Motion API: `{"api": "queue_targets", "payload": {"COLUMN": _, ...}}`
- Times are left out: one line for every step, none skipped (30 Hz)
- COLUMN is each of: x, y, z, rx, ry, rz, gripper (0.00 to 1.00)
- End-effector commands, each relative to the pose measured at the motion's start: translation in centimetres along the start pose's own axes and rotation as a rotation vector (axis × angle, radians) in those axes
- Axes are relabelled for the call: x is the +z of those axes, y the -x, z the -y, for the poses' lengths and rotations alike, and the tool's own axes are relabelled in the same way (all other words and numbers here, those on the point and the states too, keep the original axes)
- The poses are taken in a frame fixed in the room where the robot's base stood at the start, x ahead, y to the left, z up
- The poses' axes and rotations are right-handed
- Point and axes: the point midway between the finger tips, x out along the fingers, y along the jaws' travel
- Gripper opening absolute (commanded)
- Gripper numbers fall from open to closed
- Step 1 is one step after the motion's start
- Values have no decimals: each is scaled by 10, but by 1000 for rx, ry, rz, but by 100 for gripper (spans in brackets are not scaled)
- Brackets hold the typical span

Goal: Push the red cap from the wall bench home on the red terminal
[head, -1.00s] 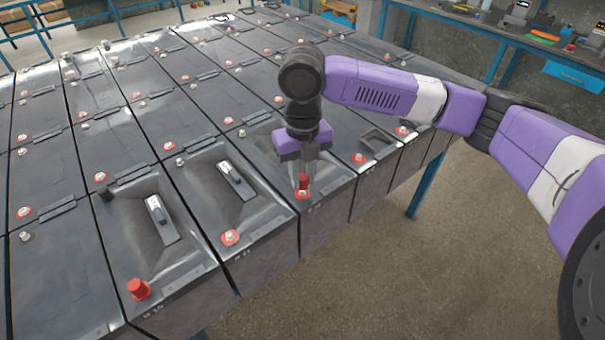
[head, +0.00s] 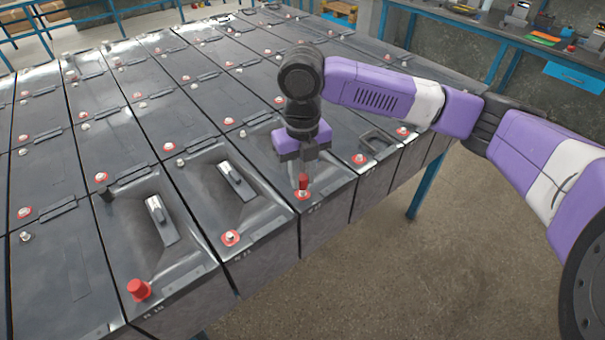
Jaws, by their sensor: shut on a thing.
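My gripper (head: 303,178) points down over the front edge of a battery in the front row. It is shut on a small red cap (head: 303,181), which shows between the fingertips. Directly below is a red-ringed terminal (head: 303,195) with a pale post. The cap is upright and at or just above the terminal; I cannot tell whether it touches. My gripper and wrist hide part of that battery's top.
Another red cap (head: 139,289) sits on the front left battery. An uncapped red terminal (head: 230,237) is on the battery between. A wall bench (head: 480,45) with tools and a blue drawer stands at the back right. Open floor (head: 440,270) lies at the right front.

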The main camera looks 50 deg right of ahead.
Motion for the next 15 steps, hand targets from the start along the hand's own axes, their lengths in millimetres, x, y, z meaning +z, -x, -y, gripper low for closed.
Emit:
{"api": "queue_targets", "payload": {"x": 0, "y": 0, "z": 0, "rx": 0, "ry": 0, "rz": 0, "gripper": 0}}
{"api": "queue_targets", "payload": {"x": 0, "y": 0, "z": 0, "rx": -1, "ry": 0, "rz": 0, "gripper": 0}}
{"api": "queue_targets", "payload": {"x": 0, "y": 0, "z": 0, "rx": -1, "ry": 0, "rz": 0, "gripper": 0}}
{"api": "queue_targets", "payload": {"x": 0, "y": 0, "z": 0, "rx": -1, "ry": 0, "rz": 0, "gripper": 0}}
{"api": "queue_targets", "payload": {"x": 0, "y": 0, "z": 0, "rx": -1, "ry": 0, "rz": 0, "gripper": 0}}
{"api": "queue_targets", "payload": {"x": 0, "y": 0, "z": 0, "rx": -1, "ry": 0, "rz": 0, "gripper": 0}}
{"api": "queue_targets", "payload": {"x": 0, "y": 0, "z": 0, "rx": -1, "ry": 0, "rz": 0, "gripper": 0}}
{"api": "queue_targets", "payload": {"x": 0, "y": 0, "z": 0, "rx": -1, "ry": 0, "rz": 0, "gripper": 0}}
{"api": "queue_targets", "payload": {"x": 0, "y": 0, "z": 0, "rx": -1, "ry": 0, "rz": 0, "gripper": 0}}
{"api": "queue_targets", "payload": {"x": 0, "y": -1, "z": 0, "rx": -1, "ry": 0, "rz": 0, "gripper": 0}}
{"api": "queue_targets", "payload": {"x": 0, "y": -1, "z": 0, "rx": -1, "ry": 0, "rz": 0, "gripper": 0}}
{"api": "queue_targets", "payload": {"x": 0, "y": -2, "z": 0, "rx": 0, "ry": 0, "rz": 0, "gripper": 0}}
{"api": "queue_targets", "payload": {"x": 0, "y": -3, "z": 0, "rx": 0, "ry": 0, "rz": 0, "gripper": 0}}
{"api": "queue_targets", "payload": {"x": 0, "y": -4, "z": 0, "rx": 0, "ry": 0, "rz": 0, "gripper": 0}}
{"api": "queue_targets", "payload": {"x": 0, "y": -4, "z": 0, "rx": 0, "ry": -1, "rz": 0, "gripper": 0}}
